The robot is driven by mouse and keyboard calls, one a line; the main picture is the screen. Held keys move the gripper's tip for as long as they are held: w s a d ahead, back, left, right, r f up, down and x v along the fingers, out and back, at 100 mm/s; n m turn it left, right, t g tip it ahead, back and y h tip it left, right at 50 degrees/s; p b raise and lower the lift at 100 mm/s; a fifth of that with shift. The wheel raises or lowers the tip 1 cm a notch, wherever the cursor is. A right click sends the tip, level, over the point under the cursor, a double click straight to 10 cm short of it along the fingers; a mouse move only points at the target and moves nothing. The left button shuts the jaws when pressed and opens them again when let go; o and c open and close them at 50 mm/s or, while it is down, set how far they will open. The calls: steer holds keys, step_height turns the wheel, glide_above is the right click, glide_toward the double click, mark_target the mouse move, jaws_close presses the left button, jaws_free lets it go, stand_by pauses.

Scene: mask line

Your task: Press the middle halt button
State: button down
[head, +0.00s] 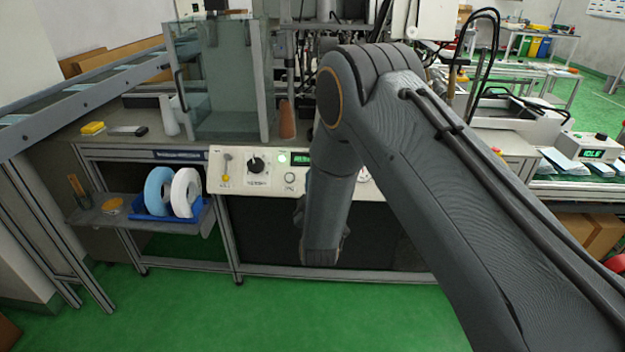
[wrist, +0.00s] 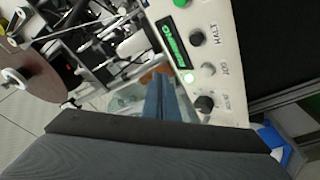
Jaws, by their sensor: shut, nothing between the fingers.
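A cream control panel (head: 225,170) runs along the front of the bench; my arm covers its right part in the head view. In the wrist view the panel (wrist: 228,75) shows a dark round button (wrist: 197,38) with the label HALT beside it. In the head view this button is hidden behind my arm. My gripper (wrist: 160,85) is shut and empty, its fingers pointing toward the panel area. It appears apart from the button, which lies up and right of the fingertips in the wrist view. In the head view the fingers are not visible.
Near the HALT button are a green display (wrist: 173,41), a jog button (wrist: 208,68), a dark knob (wrist: 204,103) and a green button (wrist: 181,3). A glass enclosure (head: 228,85) stands on the bench. A shelf at left holds a blue tray (head: 150,212) with rolls.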

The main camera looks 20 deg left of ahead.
steer(key=w+a+f+b, duration=0.1)
steer(key=w+f+b, duration=0.4)
steer(key=w+b, duration=0.1)
steer(key=shift+w+a+f+b, duration=0.25)
steer(key=shift+a+f+b, duration=0.05)
steer(key=shift+w+f, duration=0.1)
stand_by(2.0)
steer(key=shift+w+f+b, duration=0.2)
steer(key=shift+w+b, duration=0.05)
steer(key=shift+b, duration=0.1)
steer(key=shift+w+a+f+b, duration=0.1)
steer(key=shift+w+f+b, duration=0.15)
steer(key=shift+b, duration=0.05)
stand_by(0.7)
steer(key=shift+r, duration=0.15)
steer(key=shift+s+r+p, duration=0.4)
steer(key=shift+s+p, duration=0.2)
steer(key=shift+p, duration=0.05)
steer(key=s+r+p, duration=0.1)
steer(key=s+p, duration=0.1)
steer(key=s+d+r+p, duration=0.1)
steer(key=r+p, duration=0.1)
steer(key=shift+s+d+r, duration=0.1)
steer(key=shift+s, duration=0.25)
stand_by(0.4)
